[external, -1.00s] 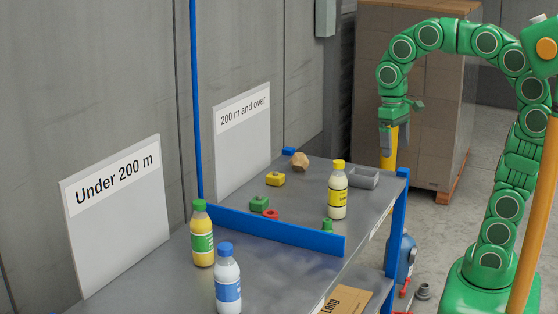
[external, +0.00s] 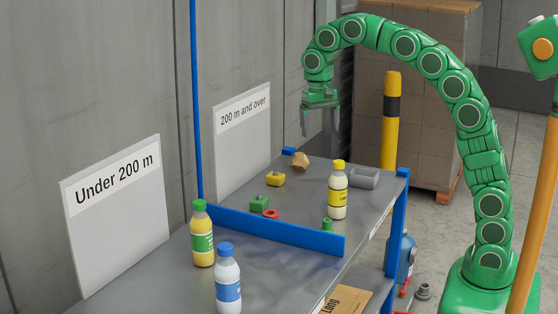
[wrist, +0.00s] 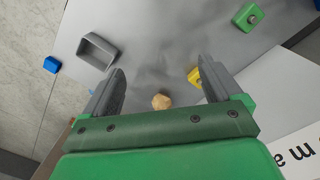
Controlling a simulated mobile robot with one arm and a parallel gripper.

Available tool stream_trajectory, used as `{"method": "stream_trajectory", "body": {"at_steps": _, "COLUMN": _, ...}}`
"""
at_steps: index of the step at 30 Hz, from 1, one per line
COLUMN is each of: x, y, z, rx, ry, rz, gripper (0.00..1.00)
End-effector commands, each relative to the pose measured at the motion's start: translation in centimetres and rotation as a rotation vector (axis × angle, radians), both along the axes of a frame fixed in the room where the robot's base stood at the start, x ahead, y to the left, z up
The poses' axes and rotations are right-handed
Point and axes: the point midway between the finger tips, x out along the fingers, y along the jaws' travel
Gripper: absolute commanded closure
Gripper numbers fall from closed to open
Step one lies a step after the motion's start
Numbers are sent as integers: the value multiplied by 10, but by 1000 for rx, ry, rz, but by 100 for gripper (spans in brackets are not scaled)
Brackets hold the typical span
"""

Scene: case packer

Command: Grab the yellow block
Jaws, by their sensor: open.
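The yellow block (external: 275,179) lies on the grey table, with a small knob on its top. In the wrist view the yellow block (wrist: 195,77) shows beside the right finger, which covers part of it. My gripper (external: 320,130) is open and empty, pointing down. It hangs in the air above the far end of the table, higher than the block and apart from it. In the wrist view my gripper (wrist: 163,85) has its fingers spread wide, with a tan lump between them in the picture.
The tan lump (external: 300,160) lies behind the yellow block. A green block (external: 259,203), a red ring (external: 271,214), a yellow-labelled bottle (external: 338,192) and a grey tray (external: 365,178) stand nearby. A blue divider (external: 280,231) crosses the table. A sign board (external: 242,140) stands along the left side.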

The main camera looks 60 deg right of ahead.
Motion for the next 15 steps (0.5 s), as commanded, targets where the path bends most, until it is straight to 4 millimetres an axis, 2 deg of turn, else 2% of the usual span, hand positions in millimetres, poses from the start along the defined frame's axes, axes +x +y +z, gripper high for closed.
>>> {"method": "stream_trajectory", "body": {"at_steps": 3, "x": 28, "y": -4, "z": -6, "rx": -3, "ry": -9, "rz": -52, "gripper": 8}}
{"method": "stream_trajectory", "body": {"at_steps": 15, "x": 107, "y": -16, "z": -35, "rx": -13, "ry": -28, "rz": -231, "gripper": 8}}
